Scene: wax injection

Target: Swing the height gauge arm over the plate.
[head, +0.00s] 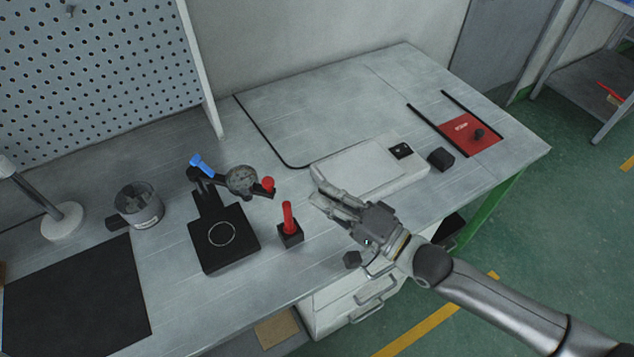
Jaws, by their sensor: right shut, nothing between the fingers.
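The height gauge has a flat black plate (243,250) with a thin pale ring mark on it, on the table left of centre. Its arm (213,177) sits at the plate's back end, near a blue part (201,164). The arm carries a round grey dial (241,180) and ends in a red knob (268,184). It points right, behind and beside the plate rather than over it. My right gripper (316,186) is shut and empty, to the right of the red knob and apart from it, in front of a white box. My left gripper is out of view.
A red lever on a black block (289,228) stands between the plate and my right gripper. The white box (368,178) lies behind the gripper. A grey pot (140,207), lamp base (63,222) and black mat (75,300) are at left. A red panel (470,133) lies far right.

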